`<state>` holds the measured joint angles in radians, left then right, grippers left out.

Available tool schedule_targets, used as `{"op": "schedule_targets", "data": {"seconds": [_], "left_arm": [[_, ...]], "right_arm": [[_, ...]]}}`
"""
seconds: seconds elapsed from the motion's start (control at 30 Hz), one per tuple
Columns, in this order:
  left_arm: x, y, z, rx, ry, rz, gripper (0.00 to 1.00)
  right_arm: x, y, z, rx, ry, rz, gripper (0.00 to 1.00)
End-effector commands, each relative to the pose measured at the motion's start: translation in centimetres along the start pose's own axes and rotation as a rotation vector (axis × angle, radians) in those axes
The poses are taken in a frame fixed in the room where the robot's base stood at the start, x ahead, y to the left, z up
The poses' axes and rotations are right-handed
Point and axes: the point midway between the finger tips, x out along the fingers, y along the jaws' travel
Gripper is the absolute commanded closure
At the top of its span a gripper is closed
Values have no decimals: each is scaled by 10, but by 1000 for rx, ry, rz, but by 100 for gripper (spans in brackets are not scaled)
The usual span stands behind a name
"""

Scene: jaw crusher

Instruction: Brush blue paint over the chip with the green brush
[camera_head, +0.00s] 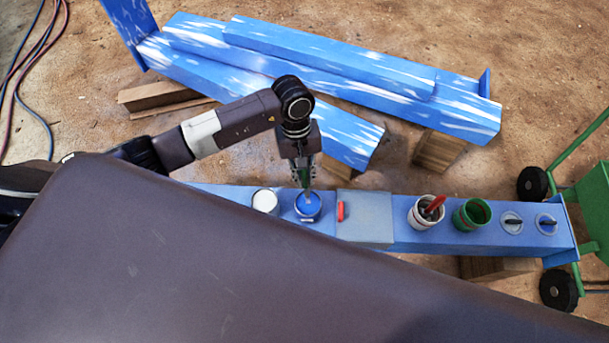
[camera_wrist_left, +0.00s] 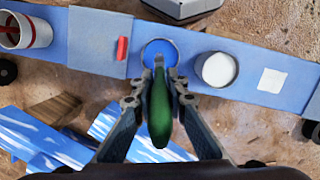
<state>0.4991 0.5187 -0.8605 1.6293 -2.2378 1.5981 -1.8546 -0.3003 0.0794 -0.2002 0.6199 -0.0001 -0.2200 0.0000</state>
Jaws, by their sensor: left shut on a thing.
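My left gripper (camera_head: 303,180) points down over the blue paint can (camera_head: 308,208) on the blue beam. In the left wrist view the gripper (camera_wrist_left: 160,100) is shut on the green brush (camera_wrist_left: 160,118) by its handle. The brush's head end reaches the can's opening, and blue paint (camera_wrist_left: 158,48) shows around it. I cannot tell how deep the bristles are. A white square patch (camera_wrist_left: 271,80) lies on the beam beyond the white can; I cannot tell whether it is the chip. My right gripper is not in view.
A white-filled can (camera_head: 265,202) stands beside the blue one. A grey plate (camera_head: 368,218) with a red piece (camera_head: 340,211), a can with a red brush (camera_head: 434,205), a green can (camera_head: 472,214) and two lids (camera_head: 511,222) line the beam. White-streaked blue beams (camera_head: 330,68) lie behind.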

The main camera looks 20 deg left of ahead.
Motion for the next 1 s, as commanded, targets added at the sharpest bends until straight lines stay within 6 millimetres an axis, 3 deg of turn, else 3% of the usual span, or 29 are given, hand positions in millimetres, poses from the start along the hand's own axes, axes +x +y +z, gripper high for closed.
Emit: {"op": "schedule_targets", "data": {"seconds": [0.37,0.83,1.0], "left_arm": [[-2,0,0,0,1,0,100],[-44,2,8,0,2,0,100],[-50,2,10,0,0,-1,100]], "right_arm": [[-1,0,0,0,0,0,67],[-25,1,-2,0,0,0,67],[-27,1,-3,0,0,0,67]]}}
